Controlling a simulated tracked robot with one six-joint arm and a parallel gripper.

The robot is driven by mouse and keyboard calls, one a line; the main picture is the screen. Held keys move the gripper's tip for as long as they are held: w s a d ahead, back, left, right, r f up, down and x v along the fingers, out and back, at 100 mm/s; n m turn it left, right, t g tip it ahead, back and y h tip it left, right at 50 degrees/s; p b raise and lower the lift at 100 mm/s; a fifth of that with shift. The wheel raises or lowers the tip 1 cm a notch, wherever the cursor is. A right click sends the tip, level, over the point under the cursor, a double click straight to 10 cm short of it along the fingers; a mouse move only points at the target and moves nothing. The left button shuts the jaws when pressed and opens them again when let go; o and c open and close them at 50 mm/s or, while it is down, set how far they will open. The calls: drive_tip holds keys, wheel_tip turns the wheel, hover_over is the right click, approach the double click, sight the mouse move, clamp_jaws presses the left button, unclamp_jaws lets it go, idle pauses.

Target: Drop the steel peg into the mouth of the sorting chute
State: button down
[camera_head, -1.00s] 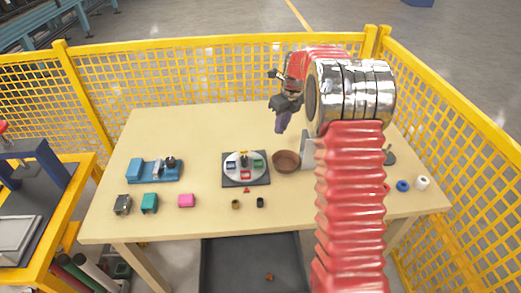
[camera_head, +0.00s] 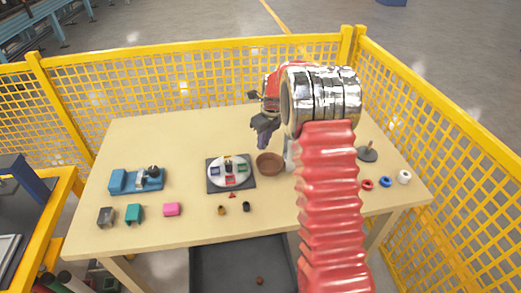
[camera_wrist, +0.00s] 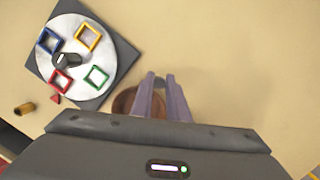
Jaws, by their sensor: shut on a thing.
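My gripper (camera_head: 262,147) points down above the table, just behind the brown bowl in the head view. Its purple-grey fingers (camera_wrist: 161,80) are close together in the wrist view, with the bowl partly behind them. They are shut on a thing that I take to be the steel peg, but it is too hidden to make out. A pale grey upright piece (camera_head: 290,152) stands right of the bowl, mostly covered by my arm. It may be part of the sorting chute; its mouth is not visible.
The brown bowl (camera_head: 270,171) stands next to a round dial with coloured frames (camera_head: 229,170). Small blocks, a brass cylinder (camera_head: 221,211) and a dark cylinder (camera_head: 246,206) line the front. Coloured rings (camera_head: 385,183) lie at right. Yellow mesh fencing (camera_head: 200,75) surrounds the table.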

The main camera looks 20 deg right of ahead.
drive_tip(key=shift+s+x, duration=0.2)
drive_tip(key=shift+x, duration=0.75)
drive_tip(key=shift+s+x, duration=0.15)
drive_tip(key=shift+x, duration=0.75)
drive_tip(key=shift+d+f, duration=0.15)
drive_tip(key=c, duration=1.7)
unclamp_jaws()
drive_tip(key=v, duration=1.2)
